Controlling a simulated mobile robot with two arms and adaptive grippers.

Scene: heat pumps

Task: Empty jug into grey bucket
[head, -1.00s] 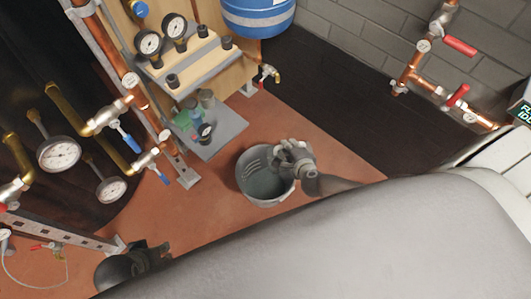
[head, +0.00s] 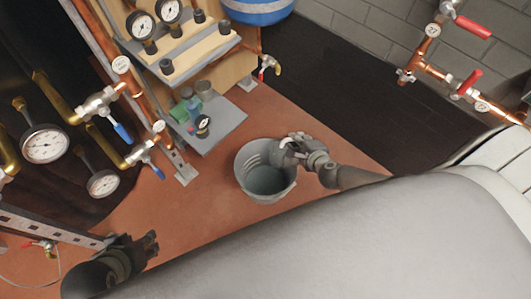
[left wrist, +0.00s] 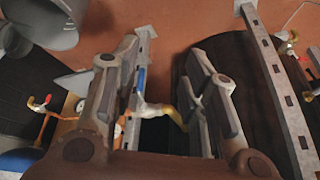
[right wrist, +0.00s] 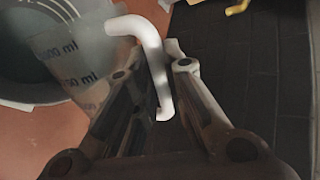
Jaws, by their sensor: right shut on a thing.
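The grey bucket (head: 250,162) stands on the reddish floor in the middle of the head view. My right gripper (head: 288,147) is at its upper right rim. In the right wrist view my right gripper (right wrist: 160,72) is shut on the white handle (right wrist: 150,48) of the clear jug (right wrist: 70,62), which has ml marks. The jug overlaps the bucket (right wrist: 28,92) in that view; its contents cannot be made out. My left gripper (head: 150,245) is low at the left, away from the bucket. In the left wrist view (left wrist: 163,55) its fingers are apart and empty.
A grey base plate (head: 218,128) with small items stands behind and left of the bucket, below pressure gauges (head: 142,25). Copper pipes with valves (head: 122,68) and a large gauge (head: 44,144) are at the left. Red floor is free around the bucket.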

